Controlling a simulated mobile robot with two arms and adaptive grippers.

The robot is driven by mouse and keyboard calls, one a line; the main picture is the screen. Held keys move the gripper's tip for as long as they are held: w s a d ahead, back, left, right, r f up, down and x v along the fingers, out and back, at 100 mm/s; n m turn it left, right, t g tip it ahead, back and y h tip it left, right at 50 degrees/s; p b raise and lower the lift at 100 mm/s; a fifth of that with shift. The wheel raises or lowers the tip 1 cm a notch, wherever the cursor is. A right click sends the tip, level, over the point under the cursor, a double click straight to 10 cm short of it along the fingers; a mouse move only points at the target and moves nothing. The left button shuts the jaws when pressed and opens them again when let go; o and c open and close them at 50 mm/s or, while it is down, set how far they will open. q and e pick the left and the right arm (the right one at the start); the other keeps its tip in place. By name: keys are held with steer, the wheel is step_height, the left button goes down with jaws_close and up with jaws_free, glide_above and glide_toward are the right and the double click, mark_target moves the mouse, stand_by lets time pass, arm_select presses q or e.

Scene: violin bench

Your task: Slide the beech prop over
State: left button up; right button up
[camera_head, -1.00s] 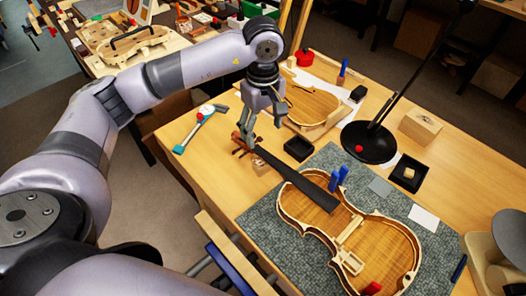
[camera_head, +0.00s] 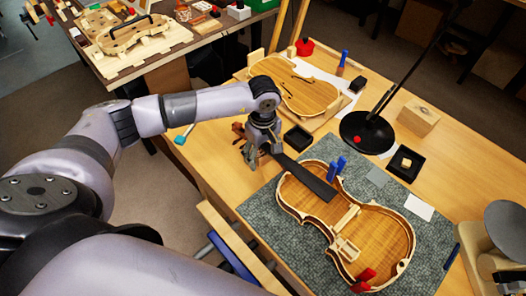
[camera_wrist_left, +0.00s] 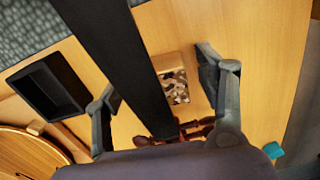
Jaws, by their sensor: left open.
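The beech prop (camera_wrist_left: 168,64) is a small pale wooden block with a mottled dark-and-light face. In the left wrist view it sits on the bench beside and partly under the violin's dark neck (camera_wrist_left: 108,50). In the head view my left gripper hides it. The open violin body (camera_head: 372,236) lies on the grey mat, its neck (camera_head: 308,180) reaching up-left to the scroll. My left gripper (camera_head: 262,155) is low over the neck near the scroll. Its fingers are open, one on each side of the neck and block, and hold nothing. My right gripper is out of view.
A black tray (camera_head: 297,138) stands close beside the neck. A second violin body (camera_head: 295,94) lies behind it. Blue clamps (camera_head: 337,168) stand on the violin's edge. A lamp base (camera_head: 366,133) and a wooden block (camera_head: 418,118) stand farther right. Bare bench lies around the scroll.

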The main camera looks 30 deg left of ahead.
arm_select(q)
steer(key=shift+c, duration=0.6)
steer(key=c, duration=1.1)
steer(key=o, duration=1.2)
steer(key=shift+r, duration=0.15)
step_height(320, 180, up, 12)
steer(key=shift+f, duration=0.1)
